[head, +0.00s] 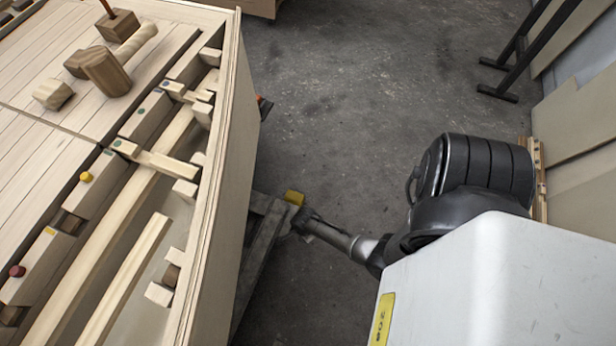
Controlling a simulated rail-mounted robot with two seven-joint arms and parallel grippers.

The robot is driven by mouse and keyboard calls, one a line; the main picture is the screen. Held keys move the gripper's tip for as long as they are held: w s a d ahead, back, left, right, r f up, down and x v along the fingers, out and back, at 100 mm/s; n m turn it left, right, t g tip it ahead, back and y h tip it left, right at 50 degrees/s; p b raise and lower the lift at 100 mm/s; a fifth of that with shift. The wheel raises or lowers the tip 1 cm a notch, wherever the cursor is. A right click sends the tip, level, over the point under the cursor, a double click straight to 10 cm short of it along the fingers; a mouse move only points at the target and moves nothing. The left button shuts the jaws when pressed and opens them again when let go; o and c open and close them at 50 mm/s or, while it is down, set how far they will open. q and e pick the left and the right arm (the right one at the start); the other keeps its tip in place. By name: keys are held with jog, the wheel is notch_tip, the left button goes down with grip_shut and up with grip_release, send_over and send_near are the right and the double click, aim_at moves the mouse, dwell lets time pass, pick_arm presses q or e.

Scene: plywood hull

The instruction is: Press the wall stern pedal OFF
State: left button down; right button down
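The plywood hull (232,150) fills the left of the head view, with its outer wall facing the floor. A small yellow block (293,197) shows low beside that wall, at the end of grey timbers (262,245). I cannot tell whether it is the wall stern pedal, or whether any pedal is on or off. An arm of mine comes in from the right, and its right gripper (303,221) is close to the yellow block. Contact and finger opening are too small to tell. My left gripper is not in view.
Wooden blocks (106,72), a yellow peg (87,177) and a dark red peg (17,271) sit on the hull top. Slats and notched pieces line its edge. Grey floor (340,90) is clear beyond. A black metal stand (525,50) and panels stand at right.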

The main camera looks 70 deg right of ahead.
jog(key=shift+f, duration=0.35)
dwell(0.7)
jog(key=shift+f+b, duration=0.55)
jog(key=shift+b, duration=0.05)
jog(key=shift+a+f+b, duration=0.1)
jog(key=shift+f+b, duration=0.2)
jog(key=shift+f, duration=0.5)
dwell(0.5)
jog(key=shift+r, duration=0.5)
notch_tip(320, 180, up, 3)
jog(key=p, duration=0.3)
jog(key=shift+p, duration=0.4)
notch_tip(320, 180, up, 3)
jog(key=p, duration=0.4)
jog(key=shift+r, duration=0.1)
